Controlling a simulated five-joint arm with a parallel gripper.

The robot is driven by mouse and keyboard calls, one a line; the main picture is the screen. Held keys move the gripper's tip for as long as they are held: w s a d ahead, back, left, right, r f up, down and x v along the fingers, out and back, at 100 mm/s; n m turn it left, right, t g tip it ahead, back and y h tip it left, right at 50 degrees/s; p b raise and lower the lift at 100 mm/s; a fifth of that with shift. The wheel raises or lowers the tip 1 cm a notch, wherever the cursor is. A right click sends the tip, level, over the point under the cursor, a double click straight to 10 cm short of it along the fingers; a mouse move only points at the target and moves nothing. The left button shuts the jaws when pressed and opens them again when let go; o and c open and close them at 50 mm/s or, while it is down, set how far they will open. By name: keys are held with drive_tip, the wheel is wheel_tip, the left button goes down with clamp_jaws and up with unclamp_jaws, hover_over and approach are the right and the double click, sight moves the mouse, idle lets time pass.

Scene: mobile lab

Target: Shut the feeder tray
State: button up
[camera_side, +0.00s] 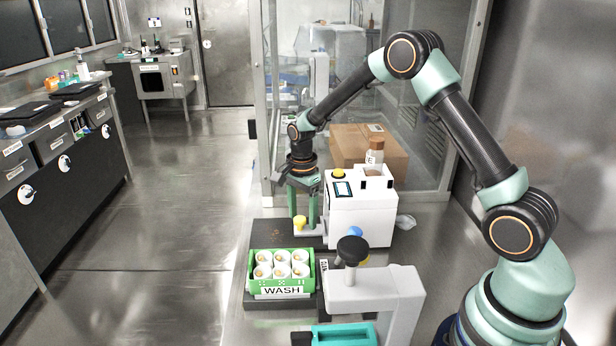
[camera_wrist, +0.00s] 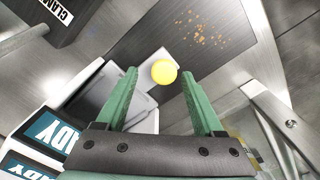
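The feeder is a white machine (camera_side: 360,212) with a small screen and a yellow button on top. Its pale feeder tray (camera_side: 310,232) sticks out to the left, low down, with a round yellow knob (camera_side: 299,222) at its outer end. In the wrist view the knob (camera_wrist: 164,72) shows between and just beyond the fingertips. My gripper (camera_side: 304,216) points down at the tray, fingers spread, one on each side of the knob. It also shows open and empty in the wrist view (camera_wrist: 160,78). Contact with the knob cannot be told.
A green rack (camera_side: 282,295) labelled WASH holds several white tubes in front. A white device with a black knob (camera_side: 352,250) stands at the front right, near a teal block (camera_side: 344,335). A cardboard box (camera_side: 375,148) is behind the feeder. Brown specks (camera_wrist: 200,30) lie on the dark plate.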

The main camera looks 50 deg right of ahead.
drive_tip(key=shift+a, duration=0.1)
drive_tip(key=shift+w+r, duration=0.1)
drive_tip(key=shift+r, duration=0.35)
wheel_tip(320, 180, up, 11)
drive_tip(key=shift+r, duration=0.1)
idle(0.4)
drive_tip(key=s+a+r+n+t, duration=0.3)
drive_tip(key=s+r+n, duration=0.6)
drive_tip(key=s+a+n+t, duration=0.2)
drive_tip(key=s+n, duration=0.7)
drive_tip(key=shift+s+a+f+t, duration=0.2)
drive_tip(key=shift+a+t, duration=0.1)
drive_tip(key=shift+a, duration=0.1)
